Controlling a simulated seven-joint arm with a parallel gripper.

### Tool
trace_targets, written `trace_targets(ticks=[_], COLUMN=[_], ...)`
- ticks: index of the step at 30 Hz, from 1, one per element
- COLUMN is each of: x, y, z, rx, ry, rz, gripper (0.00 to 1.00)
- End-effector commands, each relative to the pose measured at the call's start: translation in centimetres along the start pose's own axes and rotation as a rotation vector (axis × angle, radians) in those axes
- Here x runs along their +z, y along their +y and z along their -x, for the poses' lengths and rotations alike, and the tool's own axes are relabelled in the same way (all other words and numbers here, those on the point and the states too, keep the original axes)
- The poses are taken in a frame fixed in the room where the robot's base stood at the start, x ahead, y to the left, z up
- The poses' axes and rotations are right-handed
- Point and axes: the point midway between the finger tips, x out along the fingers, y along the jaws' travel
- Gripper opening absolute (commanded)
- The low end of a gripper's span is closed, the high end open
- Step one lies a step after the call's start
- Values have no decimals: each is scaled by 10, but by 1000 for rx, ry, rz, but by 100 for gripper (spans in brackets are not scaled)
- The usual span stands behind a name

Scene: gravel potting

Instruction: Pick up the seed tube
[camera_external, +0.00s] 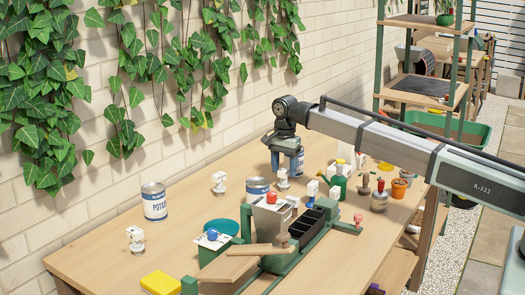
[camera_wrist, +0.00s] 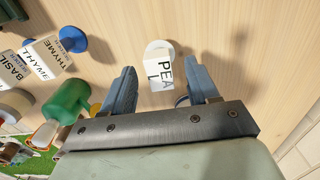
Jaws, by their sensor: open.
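A small white piece with a tag reading "PEA" (camera_wrist: 160,73) shows between the fingers of my gripper (camera_wrist: 162,67) in the wrist view. It has a round white end, and I take it for the seed tube. In the external view a white tagged piece (camera_external: 283,179) stands on the table just below my gripper (camera_external: 286,168). The fingers are open, point down and have a gap around the piece. I see no clear contact. Similar white tagged pieces stand at the centre left (camera_external: 219,182) and front left (camera_external: 136,239) of the table.
A green bottle (camera_wrist: 68,98) and tags reading "THYME" (camera_wrist: 47,52) and "BASIL" (camera_wrist: 10,68) lie left in the wrist view. Cans (camera_external: 154,202) (camera_external: 257,189), a green rack (camera_external: 300,250) and a yellow block (camera_external: 160,283) crowd the table. The wall is behind.

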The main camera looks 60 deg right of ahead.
Motion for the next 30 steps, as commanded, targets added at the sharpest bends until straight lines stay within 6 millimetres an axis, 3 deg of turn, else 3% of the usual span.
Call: trace_targets(ticks=[5, 12, 30], x=[0, 0, 0], y=[0, 0, 0], z=[-20, -21, -21], rx=[-3, -3, -3], ry=[0, 0, 0], rz=[0, 0, 0], gripper=[60, 60, 4])
